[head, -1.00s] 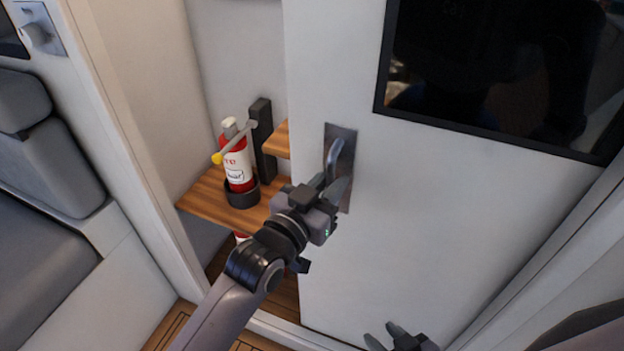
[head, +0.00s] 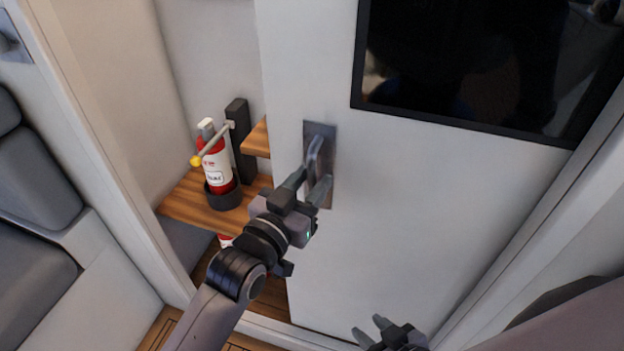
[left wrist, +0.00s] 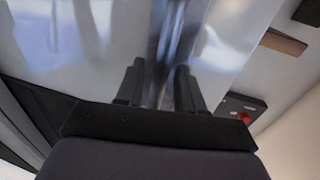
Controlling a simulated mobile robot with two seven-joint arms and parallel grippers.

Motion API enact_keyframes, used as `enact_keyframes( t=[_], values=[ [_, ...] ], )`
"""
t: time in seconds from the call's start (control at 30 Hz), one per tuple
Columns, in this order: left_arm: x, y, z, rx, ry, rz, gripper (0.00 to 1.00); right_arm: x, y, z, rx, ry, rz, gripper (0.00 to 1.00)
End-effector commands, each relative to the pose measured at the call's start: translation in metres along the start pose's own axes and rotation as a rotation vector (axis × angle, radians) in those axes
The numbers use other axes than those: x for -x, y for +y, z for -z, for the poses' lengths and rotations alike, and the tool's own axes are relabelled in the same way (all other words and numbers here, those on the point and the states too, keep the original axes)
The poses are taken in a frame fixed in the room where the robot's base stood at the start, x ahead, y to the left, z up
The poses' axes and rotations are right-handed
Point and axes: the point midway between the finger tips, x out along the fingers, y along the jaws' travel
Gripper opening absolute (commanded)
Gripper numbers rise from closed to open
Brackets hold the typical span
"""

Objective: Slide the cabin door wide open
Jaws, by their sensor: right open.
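The white cabin door (head: 420,210) stands partly open, with an opening to the left of its edge. Its metal handle (head: 318,155) sits on a dark plate near that edge. My left gripper (head: 308,184) is open just below and in front of the handle, its fingers apart. In the left wrist view, the blurred metal handle (left wrist: 168,45) lies ahead, in line with the gap between the fingers (left wrist: 158,85); whether they touch it I cannot tell. My right gripper (head: 369,326) is open and empty at the bottom, low in front of the door.
A red fire extinguisher (head: 216,162) stands in a holder on a wooden shelf (head: 180,205) inside the opening. A dark screen (head: 480,70) is on the door's upper part. A grey seat (head: 35,200) is at the left, beside the white door frame (head: 110,150).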

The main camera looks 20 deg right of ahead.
Motion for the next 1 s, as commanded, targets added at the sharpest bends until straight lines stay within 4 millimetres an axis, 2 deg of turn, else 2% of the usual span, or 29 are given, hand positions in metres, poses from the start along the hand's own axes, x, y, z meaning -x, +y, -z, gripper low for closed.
enact_keyframes(
  t=[0.3,0.5,1.0],
  values=[
    [0.041,0.001,-0.001,0.000,-0.002,-0.001,0.38,-0.002,0.000,-0.002,-0.001,0.000,0.000,0.43],
    [0.058,0.000,-0.001,0.000,-0.002,0.000,0.38,-0.002,0.000,-0.003,-0.001,0.000,0.000,0.43],
    [0.063,0.000,-0.002,-0.032,-0.008,-0.001,0.39,-0.003,0.000,-0.004,-0.001,0.000,0.000,0.43]
  ],
)
